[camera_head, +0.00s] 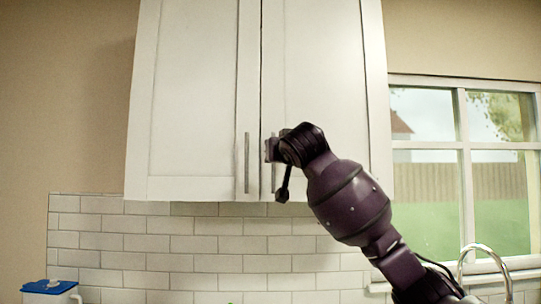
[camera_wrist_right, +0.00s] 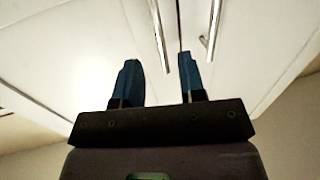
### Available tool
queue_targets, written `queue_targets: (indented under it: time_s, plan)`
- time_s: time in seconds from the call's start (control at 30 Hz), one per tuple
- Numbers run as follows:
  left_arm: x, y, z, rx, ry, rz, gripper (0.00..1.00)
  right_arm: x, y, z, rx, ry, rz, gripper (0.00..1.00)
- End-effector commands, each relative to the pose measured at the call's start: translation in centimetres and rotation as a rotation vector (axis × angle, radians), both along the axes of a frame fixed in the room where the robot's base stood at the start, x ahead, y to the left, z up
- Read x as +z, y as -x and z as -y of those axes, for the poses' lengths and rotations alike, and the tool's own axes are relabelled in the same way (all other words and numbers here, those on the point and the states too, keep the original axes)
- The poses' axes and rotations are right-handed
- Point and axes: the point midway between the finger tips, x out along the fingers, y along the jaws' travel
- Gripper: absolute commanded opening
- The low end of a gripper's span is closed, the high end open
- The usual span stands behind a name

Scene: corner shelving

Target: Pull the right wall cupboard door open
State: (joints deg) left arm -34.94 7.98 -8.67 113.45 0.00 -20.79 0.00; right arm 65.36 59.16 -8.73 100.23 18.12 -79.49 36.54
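The right cupboard door (camera_head: 315,90) looks closed beside the left door (camera_head: 195,95). The right door's bar handle (camera_head: 273,180) is mostly hidden behind my right gripper (camera_head: 272,150), at the door's lower left edge. In the right wrist view the two blue fingers of my right gripper (camera_wrist_right: 160,78) are apart, with a clear gap between them. One metal bar handle (camera_wrist_right: 160,38) ends in line with that gap, and another (camera_wrist_right: 212,28) lies right of the right finger. I cannot tell which is the right door's. No contact is clearly visible. My left gripper is not in view.
The left door's handle (camera_head: 247,162) stands close beside my right gripper. A window (camera_head: 465,160) and a curved faucet (camera_head: 485,255) are at the right. A blue-lidded container (camera_head: 50,287) is at the lower left. White tiles (camera_head: 190,245) run below the cupboard.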

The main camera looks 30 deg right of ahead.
Motion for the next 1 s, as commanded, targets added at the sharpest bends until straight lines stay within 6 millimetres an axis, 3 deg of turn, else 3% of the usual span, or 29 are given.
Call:
queue_targets:
  time_s: [0.2, 0.43, 0.9, 1.0]
  plan:
    - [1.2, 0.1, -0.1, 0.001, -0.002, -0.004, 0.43, 0.3, -3.6, 1.4, -0.001, -0.001, -0.002, 0.37]
    - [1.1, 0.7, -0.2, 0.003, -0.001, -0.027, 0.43, 0.2, -6.3, 2.3, 0.0, 0.0, 0.0, 0.37]
    - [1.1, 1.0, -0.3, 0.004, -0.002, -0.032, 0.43, 0.1, -7.3, 2.7, 0.001, 0.002, 0.002, 0.37]
    - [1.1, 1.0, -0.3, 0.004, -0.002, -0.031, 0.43, 0.1, -7.3, 2.7, 0.001, 0.002, 0.002, 0.22]
